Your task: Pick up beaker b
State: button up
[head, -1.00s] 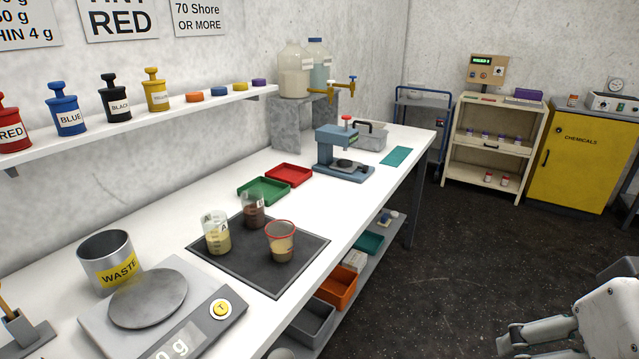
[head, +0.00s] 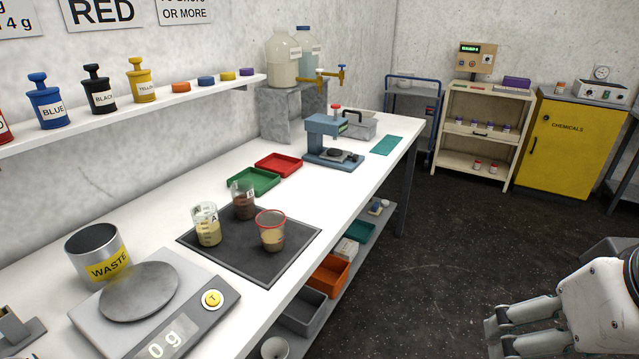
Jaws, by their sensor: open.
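Three vessels stand on the dark mat (head: 262,270) on the white bench. The back one, a clear beaker with dark brown contents (head: 243,205), has a white mark that is hard to read; it looks like beaker b. Beaker A (head: 207,230), with pale yellow contents, stands in front of it to the left. A red-rimmed cup (head: 271,235) with tan contents stands to its right and nearer. My gripper (head: 492,338) is at the bottom right, over the floor, open and empty, well away from the bench and beakers.
A scale (head: 140,292) and a waste can (head: 92,256) stand left of the mat. Green (head: 253,182) and red (head: 279,164) trays and a blue-grey press (head: 328,140) lie beyond it. Bins sit on the lower shelf (head: 330,276). Floor right of the bench is clear.

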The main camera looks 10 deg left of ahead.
aim_at(244, 200)
jog(key=i+u, duration=0.55)
jog(key=u, duration=0.15)
jog(key=i+u, duration=0.35)
jog(key=k+l, duration=0.05)
jog(key=k, duration=0.05)
